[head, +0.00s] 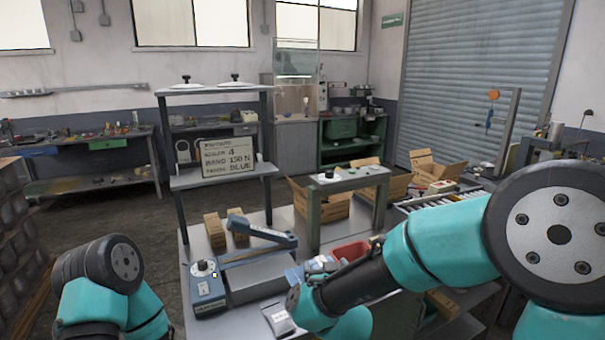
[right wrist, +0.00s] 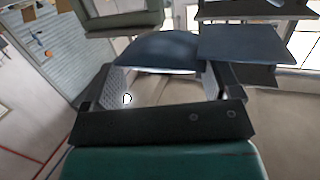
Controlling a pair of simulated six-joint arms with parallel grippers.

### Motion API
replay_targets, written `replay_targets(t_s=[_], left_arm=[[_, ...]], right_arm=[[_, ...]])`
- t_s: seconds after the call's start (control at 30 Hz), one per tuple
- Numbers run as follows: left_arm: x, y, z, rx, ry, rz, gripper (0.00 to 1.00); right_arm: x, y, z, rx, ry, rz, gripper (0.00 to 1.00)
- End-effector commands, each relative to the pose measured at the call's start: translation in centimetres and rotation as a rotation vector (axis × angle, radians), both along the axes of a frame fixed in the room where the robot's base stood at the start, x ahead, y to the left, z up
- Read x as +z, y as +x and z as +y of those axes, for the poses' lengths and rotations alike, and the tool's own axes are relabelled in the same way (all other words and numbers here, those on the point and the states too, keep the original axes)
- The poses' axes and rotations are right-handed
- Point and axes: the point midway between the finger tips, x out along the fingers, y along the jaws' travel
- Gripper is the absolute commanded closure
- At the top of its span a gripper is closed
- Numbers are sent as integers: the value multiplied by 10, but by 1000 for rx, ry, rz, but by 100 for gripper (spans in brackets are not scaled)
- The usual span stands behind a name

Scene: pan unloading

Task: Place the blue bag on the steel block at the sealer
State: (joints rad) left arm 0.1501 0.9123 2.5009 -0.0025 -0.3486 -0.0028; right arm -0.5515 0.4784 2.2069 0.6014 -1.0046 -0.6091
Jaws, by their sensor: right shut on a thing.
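The blue bag (right wrist: 155,48) shows in the right wrist view as a dark blue rounded shape between the finger pads. My right gripper (right wrist: 165,74) is shut on it. In the head view my right arm reaches in low over the bench, and its wrist hides the fingers and the bag. The sealer (head: 207,290) stands on the bench left of that wrist, with a dial and a raised blue arm. The grey steel block (head: 262,277) is beside it, apart from my right wrist. My left arm is at lower left; its gripper is out of view.
A shelf rack (head: 220,180) with two white lids and a sign (head: 229,156) stands behind the sealer. A small grey stand (head: 345,182), a red bin (head: 350,250) and cardboard boxes (head: 322,207) are to the right. A small grey labelled item (head: 279,318) lies at the front.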

Motion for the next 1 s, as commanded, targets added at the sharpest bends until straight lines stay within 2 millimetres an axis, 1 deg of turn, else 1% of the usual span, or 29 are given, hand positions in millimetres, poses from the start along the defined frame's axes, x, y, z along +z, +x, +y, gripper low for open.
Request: replay_targets(t_s=[0.03, 0.2, 0.53, 0.67, 0.77, 0.87, 0.97, 1.0], left_arm=[[0, 0, 0, 0, 0, 0, 7], [0, 0, 0, 0, 0, 0, 7], [0, 0, 0, 0, 0, 0, 7], [0, 0, 0, 0, 0, 0, 7], [0, 0, 0, 0, 0, 0, 7], [0, 0, 0, 0, 0, 0, 7], [0, 0, 0, 0, 0, 0, 7], [0, 0, 0, 0, 0, 0, 7]], right_arm=[[6, -2, -4, -30, 3, -3, 51], [13, -8, -13, -95, 0, -1, 51], [13, -9, -15, -104, -1, 0, 51], [13, -5, -17, -106, 0, 0, 51], [13, 6, -24, -112, 0, 0, 51], [13, 25, -37, -120, 0, 0, 51], [11, 49, -57, -131, 0, 1, 51], [11, 60, -67, -135, 0, 0, 51]])
